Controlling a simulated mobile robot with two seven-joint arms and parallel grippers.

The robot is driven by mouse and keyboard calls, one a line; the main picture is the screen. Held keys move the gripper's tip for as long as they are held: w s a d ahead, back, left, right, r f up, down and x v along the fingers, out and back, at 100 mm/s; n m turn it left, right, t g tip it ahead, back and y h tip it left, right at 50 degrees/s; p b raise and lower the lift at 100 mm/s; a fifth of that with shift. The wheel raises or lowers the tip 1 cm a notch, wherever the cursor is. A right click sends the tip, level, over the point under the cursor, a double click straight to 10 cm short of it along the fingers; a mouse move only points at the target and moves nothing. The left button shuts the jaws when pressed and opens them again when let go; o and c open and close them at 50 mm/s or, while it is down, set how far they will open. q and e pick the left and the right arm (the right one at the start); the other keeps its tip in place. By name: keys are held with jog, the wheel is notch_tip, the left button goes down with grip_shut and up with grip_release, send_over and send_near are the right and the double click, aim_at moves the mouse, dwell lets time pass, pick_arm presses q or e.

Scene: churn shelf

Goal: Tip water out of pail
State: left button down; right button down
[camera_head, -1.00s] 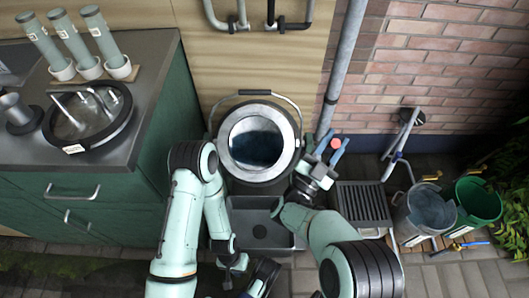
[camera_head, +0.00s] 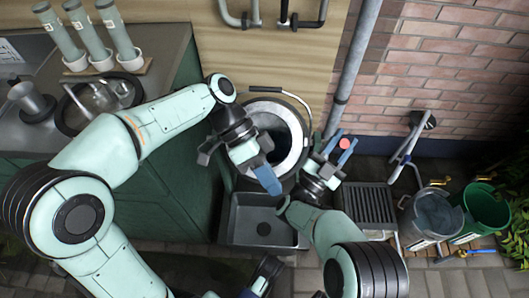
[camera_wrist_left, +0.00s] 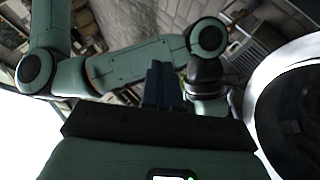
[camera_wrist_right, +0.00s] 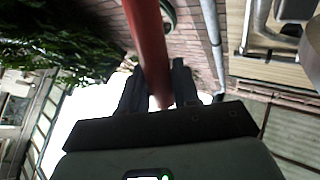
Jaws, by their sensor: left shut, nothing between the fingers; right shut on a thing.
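A large grey pail (camera_head: 292,118) with a pale rim and a raised bail handle stands against the wooden panel, its dark mouth facing me. My left gripper (camera_head: 268,182) is shut and empty, in front of the pail's near left rim, covering part of the mouth. I cannot tell whether it touches the rim or how much water is inside. The pail's rim also shows in the left wrist view (camera_wrist_left: 262,95). My right gripper (camera_head: 334,155), right of the pail, is shut on a red bar (camera_wrist_right: 147,45). I cannot see where the bar ends.
A grey drain basin (camera_head: 240,230) sits below the pail. A slatted grate (camera_head: 368,203), a metal bucket (camera_head: 408,222) and a green bucket (camera_head: 487,222) stand to the right. A green cabinet with a steel counter (camera_head: 165,55) is at left. A pipe (camera_head: 350,75) rises behind.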

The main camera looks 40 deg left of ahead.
aim_at(276, 141)
jog(key=shift+f, duration=0.1)
pick_arm(q)
jog(key=w+a+r+m+y, duration=0.2)
jog(key=w+a+y, duration=0.2)
jog(key=w+a, duration=0.65)
jog(key=shift+t+y, duration=0.3)
jog(key=shift+t, duration=0.1)
jog(key=x, duration=0.3)
jog(key=s+x, duration=0.1)
jog(key=x, duration=0.2)
jog(key=a+x, duration=0.1)
jog(key=x, duration=0.2)
jog(key=shift+s+f, duration=0.3)
jog(key=shift+f, duration=0.15)
